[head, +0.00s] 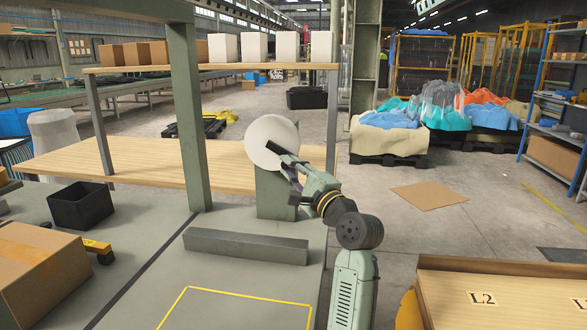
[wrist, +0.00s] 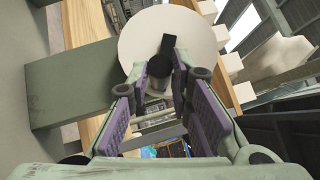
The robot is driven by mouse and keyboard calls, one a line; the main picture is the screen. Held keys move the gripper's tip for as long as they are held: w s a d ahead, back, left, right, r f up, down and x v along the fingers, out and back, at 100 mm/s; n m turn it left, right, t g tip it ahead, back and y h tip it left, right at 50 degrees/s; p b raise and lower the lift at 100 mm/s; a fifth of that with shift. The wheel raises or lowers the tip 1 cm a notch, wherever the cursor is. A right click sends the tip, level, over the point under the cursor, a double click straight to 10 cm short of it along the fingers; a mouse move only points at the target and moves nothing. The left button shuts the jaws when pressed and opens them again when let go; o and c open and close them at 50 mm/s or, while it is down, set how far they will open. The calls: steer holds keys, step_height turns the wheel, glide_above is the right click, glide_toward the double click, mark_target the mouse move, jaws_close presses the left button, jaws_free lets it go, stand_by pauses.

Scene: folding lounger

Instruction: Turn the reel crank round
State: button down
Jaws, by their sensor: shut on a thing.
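The reel is a round white disc (head: 265,138) on a green stand (head: 268,195) at the back of the grey table. It also fills the top middle of the wrist view (wrist: 200,52). A dark crank arm (wrist: 168,43) lies across its face, with a dark round handle (wrist: 159,66) at its lower end. My gripper (head: 294,176) reaches the reel from the front right. In the wrist view, my gripper (wrist: 161,82) has its fingertips on both sides of the handle, closed on it. The handle's lower part is partly hidden between the fingers.
A long grey-green block (head: 245,246) lies in front of the stand. A green post (head: 187,115) rises left of the reel. A black bin (head: 81,206) and a cardboard box (head: 40,275) stand at left. The table inside the yellow outline (head: 240,296) is clear.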

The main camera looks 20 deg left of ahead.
steer(key=shift+f+m, duration=0.2)
steer(key=shift+m, duration=0.2)
steer(key=c, duration=1.4)
jaws_free()
steer(key=shift+a, duration=0.1)
steer(key=shift+c, duration=0.2)
steer(key=v, duration=1.2)
steer(key=shift+f, duration=0.15)
